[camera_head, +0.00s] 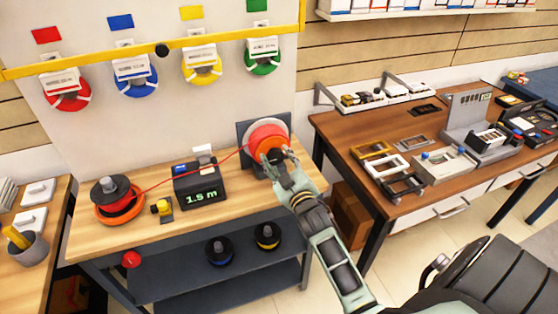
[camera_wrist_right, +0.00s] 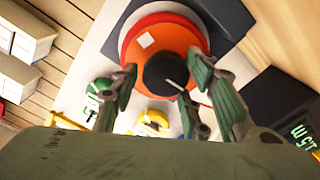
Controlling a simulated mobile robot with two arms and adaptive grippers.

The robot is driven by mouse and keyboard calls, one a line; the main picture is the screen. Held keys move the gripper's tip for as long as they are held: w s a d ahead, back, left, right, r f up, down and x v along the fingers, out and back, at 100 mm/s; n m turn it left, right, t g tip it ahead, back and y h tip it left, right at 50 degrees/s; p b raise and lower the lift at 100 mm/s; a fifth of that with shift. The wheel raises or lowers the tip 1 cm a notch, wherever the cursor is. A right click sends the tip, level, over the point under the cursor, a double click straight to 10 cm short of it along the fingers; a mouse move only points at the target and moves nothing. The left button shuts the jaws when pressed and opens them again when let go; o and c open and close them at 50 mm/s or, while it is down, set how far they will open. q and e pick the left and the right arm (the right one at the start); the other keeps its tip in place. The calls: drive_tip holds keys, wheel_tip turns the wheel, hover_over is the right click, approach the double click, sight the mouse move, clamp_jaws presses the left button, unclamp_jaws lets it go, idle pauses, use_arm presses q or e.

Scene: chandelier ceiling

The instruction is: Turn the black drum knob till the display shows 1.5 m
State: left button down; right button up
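The black drum knob (camera_wrist_right: 166,74) sits at the centre of the orange-red drum (camera_wrist_right: 165,35) in the right wrist view. In the head view the drum (camera_head: 266,137) stands upright at the table's back right; my gripper hides its knob. My right gripper (camera_head: 276,160) is at the drum's front. In the wrist view its fingers (camera_wrist_right: 164,82) are spread either side of the knob, with a small gap at the left finger. The display (camera_head: 201,197) on the black meter box reads 1.5 m. My left gripper is not in view.
A red line runs from the spool (camera_head: 117,197) on the left through the meter to the drum. A yellow-knobbed device (camera_head: 163,208) stands by the meter. A brown workbench (camera_head: 350,135) with frames and instruments is to the right. Coloured reels hang on the wall behind.

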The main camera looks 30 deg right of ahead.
drive_tip(key=shift+o, duration=0.5)
drive_tip(key=shift+s+f, duration=0.1)
drive_tip(key=shift+s, duration=0.05)
drive_tip(key=v, duration=1.1)
drive_tip(key=shift+s, duration=0.35)
